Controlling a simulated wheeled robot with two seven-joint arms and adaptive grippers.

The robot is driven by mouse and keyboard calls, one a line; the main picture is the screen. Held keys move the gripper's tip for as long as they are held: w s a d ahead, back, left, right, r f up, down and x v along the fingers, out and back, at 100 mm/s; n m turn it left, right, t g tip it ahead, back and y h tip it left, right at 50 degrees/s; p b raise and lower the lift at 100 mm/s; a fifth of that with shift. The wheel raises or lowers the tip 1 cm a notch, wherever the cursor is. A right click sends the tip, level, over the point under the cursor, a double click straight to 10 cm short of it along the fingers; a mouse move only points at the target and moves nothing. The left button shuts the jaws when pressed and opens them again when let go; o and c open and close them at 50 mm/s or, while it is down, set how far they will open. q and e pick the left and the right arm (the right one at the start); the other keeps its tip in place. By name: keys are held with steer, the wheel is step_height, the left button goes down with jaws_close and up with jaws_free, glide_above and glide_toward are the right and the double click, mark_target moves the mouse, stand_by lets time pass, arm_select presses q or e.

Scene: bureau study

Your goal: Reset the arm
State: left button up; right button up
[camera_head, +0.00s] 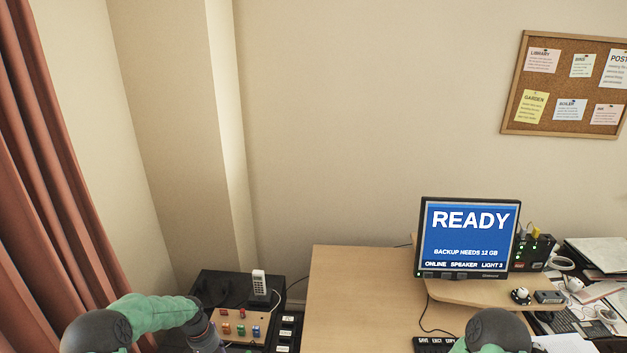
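My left arm (150,312) comes in at the lower left, a green link between dark joints. It bends down at its far end, in front of the left side of a board with coloured buttons (240,313). The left gripper is not in view. Of my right arm (500,330), only a dark rounded joint and a bit of green show at the bottom edge, in front of the desk. The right gripper is not in view.
A wooden desk (355,290) holds a monitor (468,238) reading READY. A black cabinet top (222,285) carries a white handset (259,282). Papers (600,252) crowd the right. A red curtain (45,170) hangs at left. The desk's left part is clear.

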arm_select(q)
steer(key=s+d+f+n+h+b, duration=0.15)
steer(key=s+d+f+b, duration=0.35)
steer(key=s+d+f, duration=0.95)
steer(key=s+d+f+n+b, duration=0.1)
steer(key=s+d, duration=0.2)
steer(key=s, duration=0.5)
steer(key=s+d+f+n+b, duration=0.1)
steer(key=s+d, duration=0.2)
steer(key=s, duration=0.5)
steer(key=shift+f+h+b, duration=0.3)
steer(key=shift+f+h, duration=0.1)
steer(key=shift+h, duration=0.05)
steer(key=shift+w+d, duration=0.1)
steer(key=shift+w, duration=0.05)
